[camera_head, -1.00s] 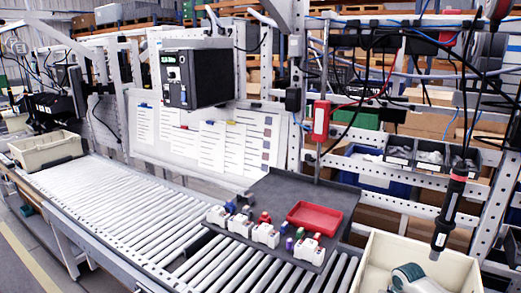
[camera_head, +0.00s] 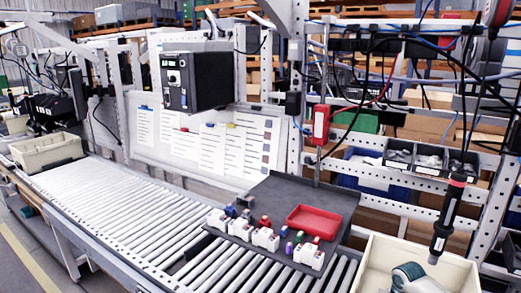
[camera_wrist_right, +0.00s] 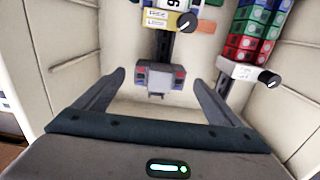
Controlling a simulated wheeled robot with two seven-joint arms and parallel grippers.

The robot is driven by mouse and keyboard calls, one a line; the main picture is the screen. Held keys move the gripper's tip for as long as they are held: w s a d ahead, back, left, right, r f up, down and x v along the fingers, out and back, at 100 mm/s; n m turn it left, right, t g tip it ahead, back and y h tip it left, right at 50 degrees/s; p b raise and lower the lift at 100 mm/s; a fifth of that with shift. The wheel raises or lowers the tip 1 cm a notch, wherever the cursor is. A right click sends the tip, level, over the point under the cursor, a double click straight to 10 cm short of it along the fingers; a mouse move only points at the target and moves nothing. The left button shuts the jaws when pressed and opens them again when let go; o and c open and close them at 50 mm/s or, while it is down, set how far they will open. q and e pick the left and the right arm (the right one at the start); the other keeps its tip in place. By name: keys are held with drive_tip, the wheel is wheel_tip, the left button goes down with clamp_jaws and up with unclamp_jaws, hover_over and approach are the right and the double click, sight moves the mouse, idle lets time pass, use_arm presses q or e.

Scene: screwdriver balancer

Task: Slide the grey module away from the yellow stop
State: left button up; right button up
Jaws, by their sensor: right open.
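In the right wrist view, a small grey module (camera_wrist_right: 160,80) with red and blue marks at its sides sits on a dark vertical rail (camera_wrist_right: 164,48). Above it on the same rail is a yellow-orange block (camera_wrist_right: 159,20) with pale labels and a dark knob; this looks like the yellow stop. A short stretch of rail shows between the two. My right gripper (camera_wrist_right: 158,78) is open, with one finger at each side of the grey module. Both fingers appear apart from it; their depth is hard to judge.
Right of the module, a column of green, red and blue blocks (camera_wrist_right: 254,30) ends in a grey-white block with a knob (camera_wrist_right: 247,73). The head view shows a roller conveyor (camera_head: 130,205), a red tray (camera_head: 313,221), a hanging screwdriver (camera_head: 447,215) and a cream bin (camera_head: 372,262).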

wheel_tip(320, 180, up, 5)
drive_tip(key=p, duration=0.4)
drive_tip(key=shift+w+d+r, duration=0.1)
drive_tip(key=shift+w+r, duration=0.05)
wheel_tip(320, 180, up, 2)
drive_tip(key=shift+w+r, duration=0.1)
drive_tip(key=shift+r, duration=0.1)
drive_tip(key=shift+w+d+r, duration=0.1)
drive_tip(key=shift+r, duration=2.1)
drive_tip(key=shift+f, duration=0.1)
